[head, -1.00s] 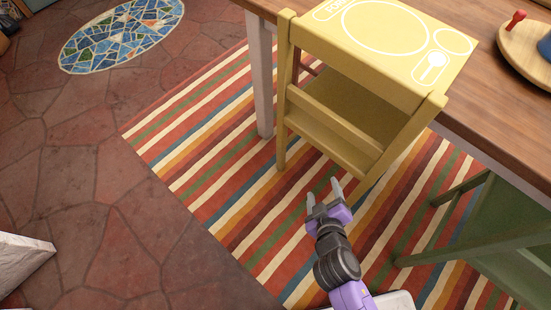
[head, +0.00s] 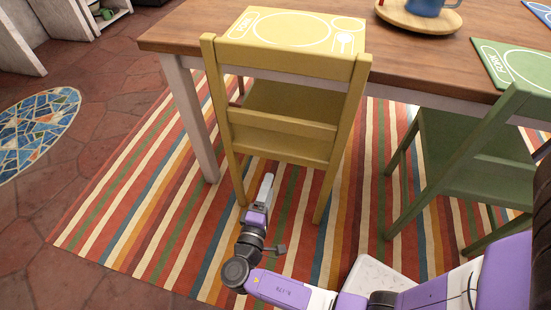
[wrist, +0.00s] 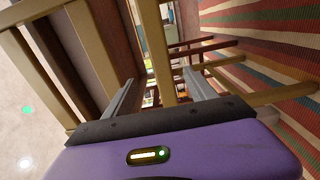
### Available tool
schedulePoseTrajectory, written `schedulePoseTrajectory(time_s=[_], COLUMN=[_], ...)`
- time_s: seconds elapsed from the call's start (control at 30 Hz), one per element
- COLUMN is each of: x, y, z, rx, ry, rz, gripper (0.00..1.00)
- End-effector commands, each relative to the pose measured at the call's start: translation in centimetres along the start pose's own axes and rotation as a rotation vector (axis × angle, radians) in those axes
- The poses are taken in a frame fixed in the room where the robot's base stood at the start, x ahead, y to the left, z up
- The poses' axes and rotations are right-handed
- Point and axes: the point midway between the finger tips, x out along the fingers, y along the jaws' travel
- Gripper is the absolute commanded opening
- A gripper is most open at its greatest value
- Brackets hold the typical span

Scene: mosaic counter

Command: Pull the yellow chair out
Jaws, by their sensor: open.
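The yellow chair (head: 283,62) stands upright at the wooden table (head: 190,32), its back toward me and its seat partly under the tabletop. My gripper (head: 266,186) is low behind the chair, between its two rear legs and just below the lower back slat. In the wrist view, my gripper (wrist: 162,88) is open, with nothing between its fingers. That view is turned on its side and shows pale yellow chair bars (wrist: 90,32) beyond and beside the fingers. I cannot tell whether a finger touches the chair.
A green chair (head: 470,150) stands to the right. A striped rug (head: 130,200) lies under both chairs, with stone floor (head: 60,265) at the left and front. On the table are a yellow placemat (head: 290,30), a green placemat (head: 525,65) and a wooden tray (head: 400,14) with a blue mug (head: 425,6).

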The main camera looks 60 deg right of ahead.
Motion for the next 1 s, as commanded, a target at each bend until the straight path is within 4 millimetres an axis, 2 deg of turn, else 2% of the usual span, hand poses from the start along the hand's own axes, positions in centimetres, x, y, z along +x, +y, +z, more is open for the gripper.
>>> schedulePoseTrajectory(time_s=[0.3,0.5,0.7,1.0], x=[7.3,11.1,13.1,13.5], y=[-0.3,-0.3,-0.2,-0.1], z=[0.1,0.0,0.0,0.0], rx=[0.002,0.001,0.001,0.000], ry=[-0.004,-0.002,0.000,0.001], rz=[-0.001,-0.002,-0.002,-0.002], gripper=[0.65,0.65,0.65,0.65])
